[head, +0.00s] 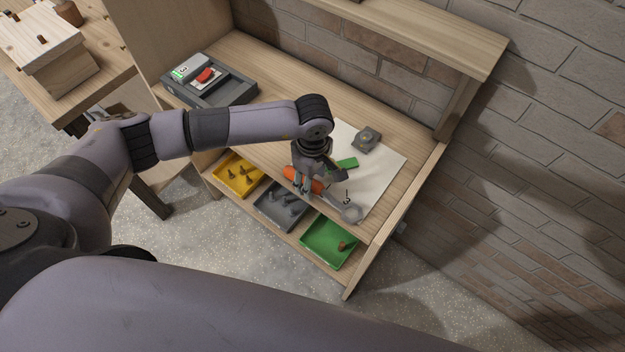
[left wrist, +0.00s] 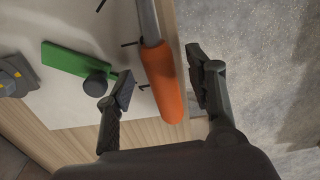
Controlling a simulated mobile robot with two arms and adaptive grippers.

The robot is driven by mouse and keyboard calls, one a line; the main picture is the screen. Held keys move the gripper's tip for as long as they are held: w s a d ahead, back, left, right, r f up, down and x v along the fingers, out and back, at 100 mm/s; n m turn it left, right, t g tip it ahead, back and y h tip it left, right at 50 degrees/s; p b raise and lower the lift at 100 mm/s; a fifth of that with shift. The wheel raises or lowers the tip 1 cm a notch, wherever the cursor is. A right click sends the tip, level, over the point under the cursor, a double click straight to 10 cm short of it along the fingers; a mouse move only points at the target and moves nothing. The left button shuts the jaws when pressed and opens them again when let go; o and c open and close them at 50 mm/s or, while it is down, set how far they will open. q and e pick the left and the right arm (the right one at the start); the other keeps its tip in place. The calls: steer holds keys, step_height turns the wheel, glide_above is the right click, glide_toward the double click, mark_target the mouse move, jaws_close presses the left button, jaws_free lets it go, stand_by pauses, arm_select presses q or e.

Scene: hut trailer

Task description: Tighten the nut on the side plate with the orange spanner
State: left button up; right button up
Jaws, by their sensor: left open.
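The spanner has an orange handle (head: 291,173) and a grey ring end (head: 351,213) near the bench's front edge. My left gripper (head: 306,187) is over the handle. In the left wrist view, the orange handle (left wrist: 164,85) lies between the two open fingers (left wrist: 158,85), with a visible gap to the right finger. I cannot make out the nut or the side plate clearly; a small grey part (head: 400,228) shows at the bench's right side. My right gripper is not in view.
A white sheet (head: 385,165) bears a green piece (head: 347,163) and a grey-yellow block (head: 367,139). Yellow (head: 222,186), grey (head: 262,209) and green (head: 318,252) trays sit below the front edge. A grey case (head: 235,92) stands at the back left. A brick wall closes the right.

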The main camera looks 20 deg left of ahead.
arm_select(q)
steer(key=shift+f, duration=1)
jaws_close()
